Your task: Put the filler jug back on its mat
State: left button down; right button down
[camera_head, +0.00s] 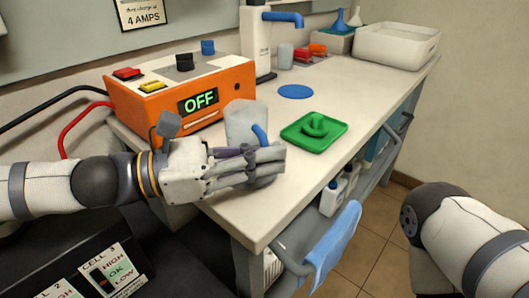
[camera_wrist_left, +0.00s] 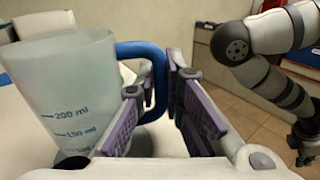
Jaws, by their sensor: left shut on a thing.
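The filler jug (camera_head: 240,122) is a translucent grey beaker with a blue handle, near the orange charger on the bench. In the left wrist view the jug (camera_wrist_left: 65,95) stands upright, with millilitre marks on its side. My left gripper (camera_head: 266,162) is shut on the blue handle (camera_wrist_left: 158,75), which lies between its purple-grey pads. The gripper hides the jug's base in the head view, so I cannot tell whether it touches the bench. A round blue mat (camera_head: 295,92) lies bare farther back on the bench.
A green tray (camera_head: 300,143) with a green piece on it lies right of the jug. The orange charger (camera_head: 165,95) reads OFF. A white dispenser (camera_head: 256,45) with a blue spout and a white basin (camera_head: 396,45) stand behind. My right arm (camera_head: 470,240) is beyond the bench's right edge.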

pick_arm(q)
jog(key=shift+f, duration=0.4)
jog(key=c, duration=1.6)
grip_release()
jog(key=shift+c, duration=0.2)
jog(key=s+a, duration=0.2)
jog(key=a, duration=1)
